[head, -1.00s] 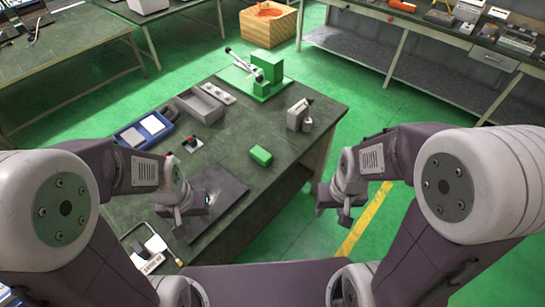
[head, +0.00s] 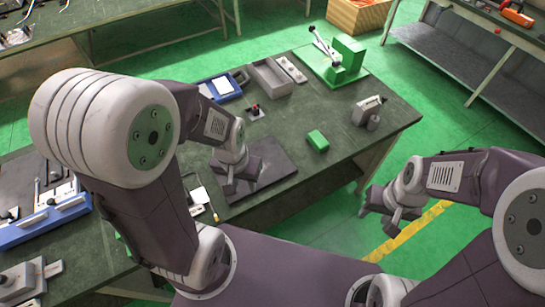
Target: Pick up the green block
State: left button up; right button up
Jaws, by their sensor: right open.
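The green block (head: 318,141) lies on the dark green tabletop (head: 300,200), right of the black mat (head: 268,163). My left gripper (head: 232,182) hangs over the left part of the mat, apart from the block and to its left. Its fingers are small and dark against the mat, so I cannot tell how far apart they are. My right gripper (head: 388,220) is open and empty, off the table's right edge, below and to the right of the block.
A grey device (head: 369,112) stands right of the block. A green press (head: 345,62) stands at the table's back. A grey tray (head: 270,77) and a blue case (head: 220,88) lie behind the mat. A blue-edged tray (head: 45,222) is at left. The tabletop around the block is clear.

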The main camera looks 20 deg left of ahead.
aim_at(319, 144)
jog(key=i+l+u, duration=0.5)
jog(key=l, duration=0.15)
jog(key=i+l+u, duration=0.1)
jog(key=l+u, duration=0.2)
jog(key=i+l+u, duration=0.1)
jog(key=l+u, duration=0.15)
jog(key=l, duration=0.25)
jog(key=i+l+u, duration=0.1)
jog(key=l+u, duration=0.15)
jog(key=l, duration=0.2)
jog(key=l+u, duration=0.25)
jog(key=l, duration=0.2)
jog(key=i, duration=0.05)
